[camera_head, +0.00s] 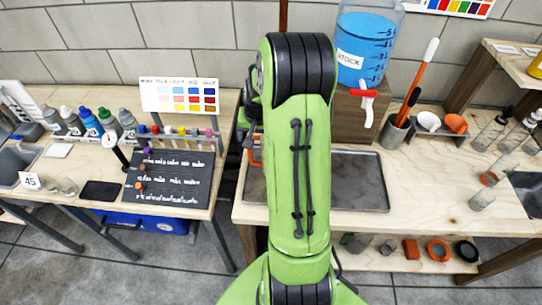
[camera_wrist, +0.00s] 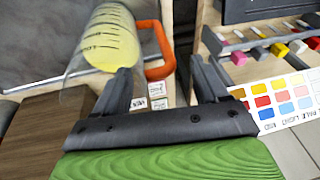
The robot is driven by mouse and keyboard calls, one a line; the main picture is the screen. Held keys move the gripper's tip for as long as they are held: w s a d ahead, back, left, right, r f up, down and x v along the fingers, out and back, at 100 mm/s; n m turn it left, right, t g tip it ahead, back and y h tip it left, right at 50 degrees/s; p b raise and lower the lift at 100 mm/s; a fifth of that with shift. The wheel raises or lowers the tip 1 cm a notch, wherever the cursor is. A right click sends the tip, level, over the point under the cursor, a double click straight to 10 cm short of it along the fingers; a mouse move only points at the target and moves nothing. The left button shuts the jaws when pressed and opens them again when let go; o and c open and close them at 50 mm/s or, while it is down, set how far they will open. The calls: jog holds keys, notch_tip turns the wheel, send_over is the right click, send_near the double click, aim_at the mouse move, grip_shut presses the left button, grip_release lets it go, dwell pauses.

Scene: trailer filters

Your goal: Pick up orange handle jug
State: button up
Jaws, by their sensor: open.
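In the wrist view a clear jug (camera_wrist: 85,75) with dark markings and yellow contents shows at the upper left, tilted in the picture. Its orange handle (camera_wrist: 160,70) sticks out on its right side. My gripper (camera_wrist: 162,66) is open, and the handle shows in the gap between its two fingers. The left finger overlaps the jug's side in the picture; I cannot tell whether it touches. In the head view my green arm hides most of the jug and the gripper; a small orange patch (camera_head: 255,155) shows left of the arm.
A metal tray (camera_head: 358,182) lies on the right bench, below a blue stock tank (camera_head: 364,48) with a red and white tap (camera_head: 367,106). The left bench holds bottles (camera_head: 90,122), a dark board (camera_head: 168,180) and a colour chart (camera_head: 180,96). A floor gap separates the benches.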

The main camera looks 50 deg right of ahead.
jog(key=x, duration=0.3)
jog(key=shift+w+d+f, duration=0.2)
jog(key=shift+f, duration=0.1)
jog(key=shift+a+r, duration=0.1)
